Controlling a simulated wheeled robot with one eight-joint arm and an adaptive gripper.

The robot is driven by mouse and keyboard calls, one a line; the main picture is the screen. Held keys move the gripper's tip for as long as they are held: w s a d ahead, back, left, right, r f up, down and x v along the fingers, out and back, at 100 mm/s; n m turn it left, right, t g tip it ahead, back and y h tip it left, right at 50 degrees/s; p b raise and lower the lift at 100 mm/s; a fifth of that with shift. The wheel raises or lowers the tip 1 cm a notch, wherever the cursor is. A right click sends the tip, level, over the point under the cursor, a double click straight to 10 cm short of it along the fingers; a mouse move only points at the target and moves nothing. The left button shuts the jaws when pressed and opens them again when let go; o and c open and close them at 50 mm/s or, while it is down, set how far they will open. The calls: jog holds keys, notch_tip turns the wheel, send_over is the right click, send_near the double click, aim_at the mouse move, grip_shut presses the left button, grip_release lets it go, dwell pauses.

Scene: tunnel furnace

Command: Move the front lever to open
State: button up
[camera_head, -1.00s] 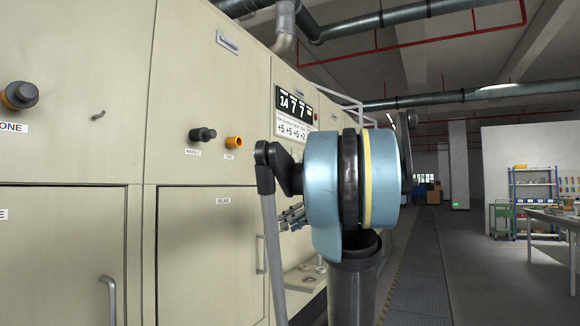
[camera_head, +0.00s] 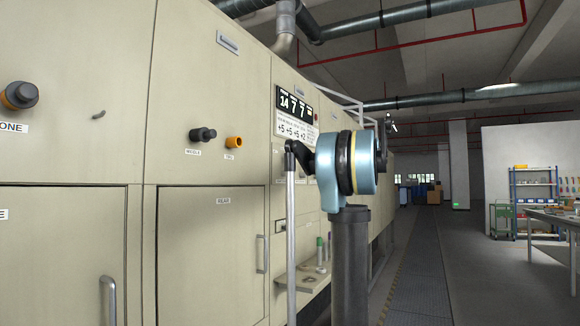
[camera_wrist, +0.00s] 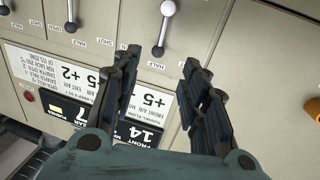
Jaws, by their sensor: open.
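In the wrist view, which looks tilted and upside down, a lever (camera_wrist: 164,28) with a pale round knob stands on the cream furnace panel, nearest the display reading FRONT 14. Small SHUT and HALF labels sit around it. My gripper (camera_wrist: 160,60) is open and empty. Its two dark fingers are spread apart, and the lever's dark pivot shows beyond the gap between their tips. I cannot tell how far off the panel the fingers are. In the head view my arm hides the levers, and the gripper cannot be made out.
A second lever (camera_wrist: 70,16) stands left of the first, and another shows at the corner. An orange knob (camera_wrist: 312,108) is at the right edge. In the head view, the temperature display (camera_head: 297,104) is on the furnace (camera_head: 215,85). The aisle (camera_head: 420,255) on the right is clear.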

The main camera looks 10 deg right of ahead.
jog(key=x, duration=1.3)
jog(key=shift+w+a, duration=0.25)
jog(key=shift+a, duration=0.05)
jog(key=shift+c, duration=0.3)
grip_shut()
